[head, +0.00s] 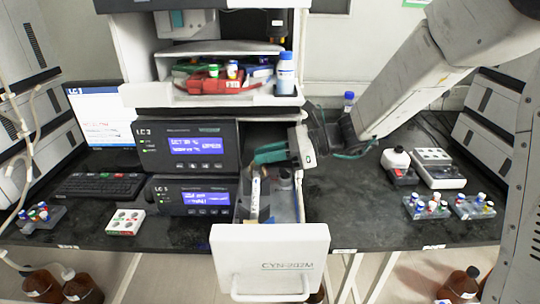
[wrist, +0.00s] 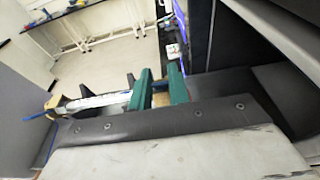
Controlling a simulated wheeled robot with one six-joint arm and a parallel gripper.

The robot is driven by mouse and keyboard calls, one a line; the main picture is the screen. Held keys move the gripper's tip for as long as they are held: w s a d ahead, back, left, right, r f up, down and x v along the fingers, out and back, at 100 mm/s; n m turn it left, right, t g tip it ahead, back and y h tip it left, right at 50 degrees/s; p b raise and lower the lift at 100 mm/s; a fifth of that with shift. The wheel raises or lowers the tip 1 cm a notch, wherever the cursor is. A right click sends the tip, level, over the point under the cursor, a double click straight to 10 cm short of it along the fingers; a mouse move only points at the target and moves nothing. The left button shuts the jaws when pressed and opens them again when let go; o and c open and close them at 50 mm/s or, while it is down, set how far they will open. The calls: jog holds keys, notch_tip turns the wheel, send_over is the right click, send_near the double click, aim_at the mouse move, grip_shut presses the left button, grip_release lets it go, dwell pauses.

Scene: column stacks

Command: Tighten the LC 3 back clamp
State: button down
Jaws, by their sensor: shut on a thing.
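My gripper (head: 270,152) reaches over the open drawer (head: 315,205) beside the module marked LC 3 (head: 190,146). In the wrist view its two green fingers (wrist: 160,82) are close together, shut on a small tan piece (wrist: 160,98) that looks like the back clamp. A pale column (wrist: 100,100) lies in line with it, left of the fingers. The column's other end has a tan clamp (wrist: 55,104) with a blue tube (wrist: 36,118). In the head view, the pale column (head: 254,195) lies along the drawer's left side. The gripper hides its back end.
A shelf above holds a blue-capped bottle (head: 286,75) and a red tray (head: 215,84). Vial racks (head: 475,205) stand on the right bench. The drawer front (head: 270,255) sticks out past the bench edge.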

jog(key=shift+a+r+h, duration=0.15)
jog(key=shift+a+h, duration=0.3)
jog(key=shift+h, duration=0.65)
jog(key=shift+a+r+h, duration=0.15)
jog(key=shift+a+h, duration=0.25)
jog(key=shift+h, duration=0.7)
jog(key=c, duration=1.3)
grip_release()
